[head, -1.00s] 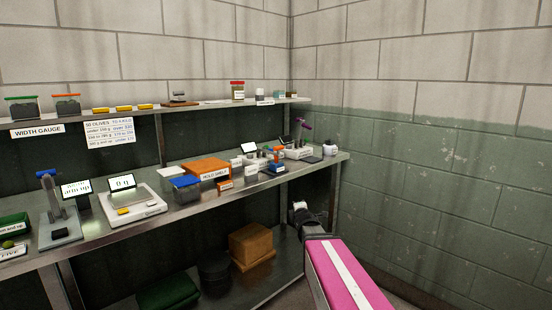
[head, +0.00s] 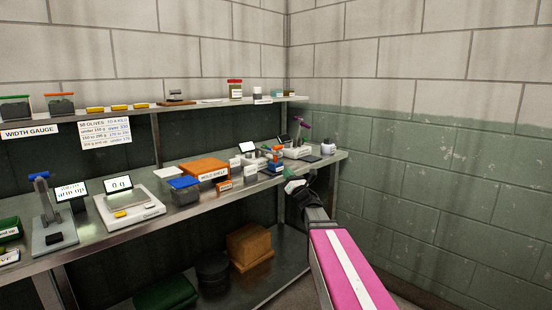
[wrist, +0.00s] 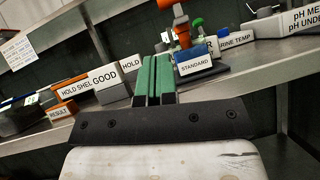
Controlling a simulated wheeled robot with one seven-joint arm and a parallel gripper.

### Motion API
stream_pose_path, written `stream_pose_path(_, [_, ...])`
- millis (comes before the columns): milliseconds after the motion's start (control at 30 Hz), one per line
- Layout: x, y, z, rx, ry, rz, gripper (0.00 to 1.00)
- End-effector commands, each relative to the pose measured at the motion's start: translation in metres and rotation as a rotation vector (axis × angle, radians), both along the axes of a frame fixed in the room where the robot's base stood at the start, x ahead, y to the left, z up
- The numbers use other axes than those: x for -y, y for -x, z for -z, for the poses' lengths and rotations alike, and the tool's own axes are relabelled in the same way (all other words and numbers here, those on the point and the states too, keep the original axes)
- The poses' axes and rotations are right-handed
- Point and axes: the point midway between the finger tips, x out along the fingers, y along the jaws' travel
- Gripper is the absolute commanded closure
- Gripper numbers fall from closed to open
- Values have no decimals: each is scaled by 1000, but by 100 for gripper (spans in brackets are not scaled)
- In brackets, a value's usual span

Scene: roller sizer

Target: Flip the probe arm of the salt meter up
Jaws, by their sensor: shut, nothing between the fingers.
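My gripper (head: 292,186) is in front of the bench's right part. Its green fingers (wrist: 153,80) are together and hold nothing. The orange part also shows in the head view (head: 277,150). No label reading salt meter is legible, so I cannot tell for sure that this is its probe arm. The fingers seem apart from it, and partly cover the space before it.
Blocks labelled GOOD (wrist: 107,84) and HOLD SHELF (wrist: 76,88) stand left of the fingers. A BRINE TEMP block (wrist: 235,39) and a pH meter (wrist: 290,22) are to the right. The bench's metal front edge (wrist: 255,72) runs close by. An upper shelf (head: 210,103) hangs behind.

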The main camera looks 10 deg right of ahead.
Motion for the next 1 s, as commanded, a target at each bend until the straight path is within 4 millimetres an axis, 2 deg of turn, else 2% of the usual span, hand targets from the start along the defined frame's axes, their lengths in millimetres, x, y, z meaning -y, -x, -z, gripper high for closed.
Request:
stream_pose_path(267, [-3,-7,-4,-1,-2,-2,100])
stream_pose_path(700, [-29,-60,-41,-2,-3,-1,100])
stream_pose_path(1000, [-37,-75,-54,-2,-4,-1,100])
